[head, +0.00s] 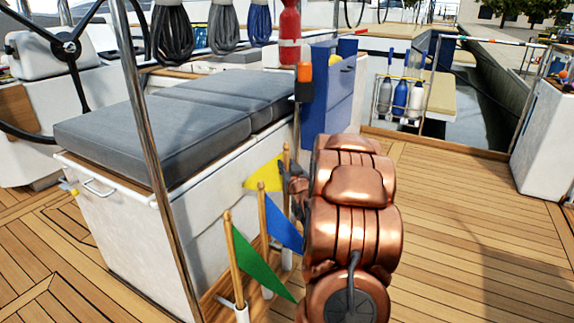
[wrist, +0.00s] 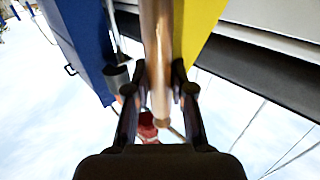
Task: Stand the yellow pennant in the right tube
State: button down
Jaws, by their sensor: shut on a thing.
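The yellow pennant (head: 264,175) is held up beside the seat box, its wooden staff near upright. My gripper (head: 296,186) is shut on this staff, and the copper arm hides part of it. In the wrist view the staff (wrist: 157,45) runs between the fingers of my gripper (wrist: 160,98), with yellow cloth (wrist: 199,25) at its right. A blue pennant (head: 284,222) and a green pennant (head: 258,268) stand on staffs in white tubes. The right tube (head: 287,259) shows as a pale piece beyond the blue one; my arm partly hides that area, and I cannot see its mouth clearly.
The white seat box with grey cushions (head: 185,120) stands directly left of the pennants. A steel post (head: 155,140) rises in front of it. A blue cabinet (head: 328,95) is behind my arm. The teak deck (head: 450,230) at the right is clear.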

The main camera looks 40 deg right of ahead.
jog(key=c, duration=0.9)
grip_release()
jog(key=shift+s+a, duration=0.1)
jog(key=v, duration=0.7)
jog(key=shift+s, duration=0.1)
dwell(0.5)
